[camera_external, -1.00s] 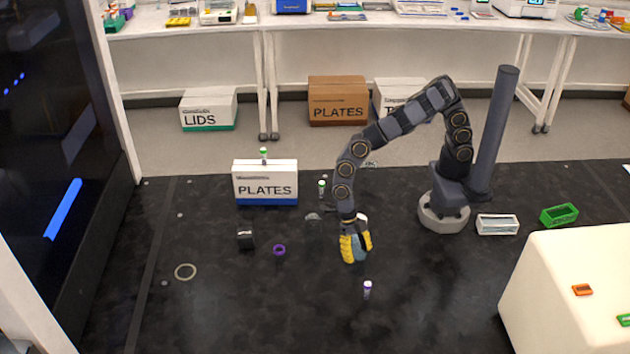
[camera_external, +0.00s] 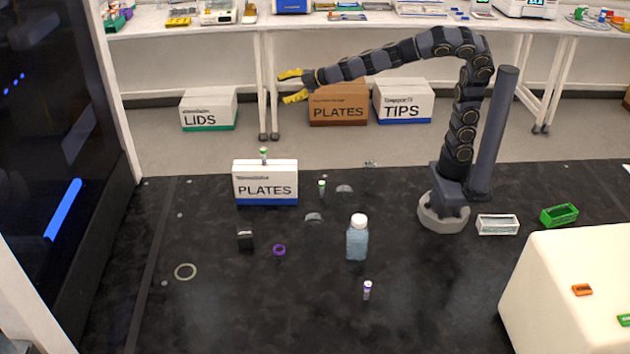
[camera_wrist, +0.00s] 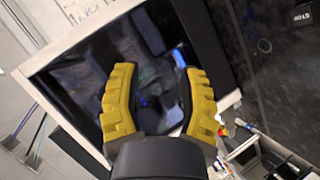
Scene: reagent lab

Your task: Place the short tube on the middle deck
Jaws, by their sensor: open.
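My gripper (camera_external: 282,88) is raised high at the upper left end of my arm, far above the black surface. Its yellow fingers are spread and empty, also in the wrist view (camera_wrist: 158,78). A small purple-capped tube (camera_external: 367,290) stands upright at the front middle of the black work surface (camera_external: 300,310). A green-capped tube (camera_external: 322,188) stands further back. Another green-capped tube (camera_external: 264,155) shows at the top of the white PLATES box (camera_external: 266,184). I cannot tell which tube is the short one, or which area is the middle deck.
A blue bottle with a white cap (camera_external: 357,240) stands mid-surface. A purple ring (camera_external: 279,250), a small black block (camera_external: 245,239) and a pale ring (camera_external: 185,271) lie left of it. A clear tray (camera_external: 497,225), a green rack (camera_external: 559,215) and a white block (camera_external: 560,290) are right.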

